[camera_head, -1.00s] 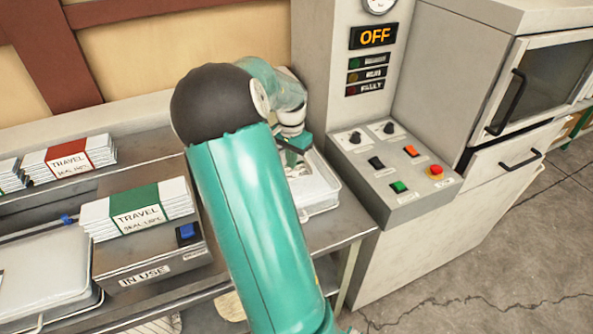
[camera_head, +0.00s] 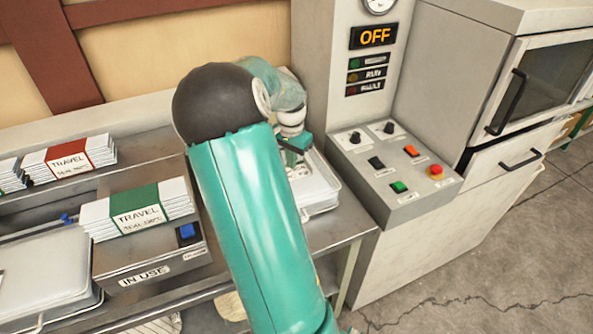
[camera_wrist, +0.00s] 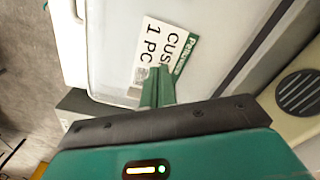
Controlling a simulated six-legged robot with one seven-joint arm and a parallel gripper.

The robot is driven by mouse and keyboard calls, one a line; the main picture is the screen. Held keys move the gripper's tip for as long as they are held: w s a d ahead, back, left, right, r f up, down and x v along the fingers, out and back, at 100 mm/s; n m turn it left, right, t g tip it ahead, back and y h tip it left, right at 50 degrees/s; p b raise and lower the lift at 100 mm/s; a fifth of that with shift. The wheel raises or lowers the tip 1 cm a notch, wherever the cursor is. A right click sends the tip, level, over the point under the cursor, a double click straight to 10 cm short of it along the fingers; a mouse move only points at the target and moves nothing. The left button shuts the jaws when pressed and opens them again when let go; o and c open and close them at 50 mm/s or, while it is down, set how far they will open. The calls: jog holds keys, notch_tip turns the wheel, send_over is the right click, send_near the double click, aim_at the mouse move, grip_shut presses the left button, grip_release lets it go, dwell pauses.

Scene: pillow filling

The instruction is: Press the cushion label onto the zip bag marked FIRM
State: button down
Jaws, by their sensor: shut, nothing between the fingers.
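My gripper (camera_wrist: 157,82) is shut, and its green fingertips overlap the lower edge of the cushion label in the wrist view. No FIRM marking is readable. In the head view my gripper (camera_head: 292,152) is over a clear tray (camera_head: 322,203) at the bench's right end. My arm hides part of it. Contact with the label cannot be told.
A control box (camera_head: 400,205) with knobs and buttons stands right of the tray, under a panel reading OFF (camera_head: 374,37). Stacks of TRAVEL packs (camera_head: 138,212) and a lidded tray (camera_head: 45,275) are at left. A round grille (camera_wrist: 298,92) shows in the wrist view.

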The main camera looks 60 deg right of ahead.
jog(key=shift+f, duration=0.2)
jog(key=shift+f, duration=0.7)
jog(key=shift+r, duration=0.1)
jog(key=shift+r, duration=1.9)
jog(key=shift+r, duration=0.1)
jog(key=shift+r, duration=1.4)
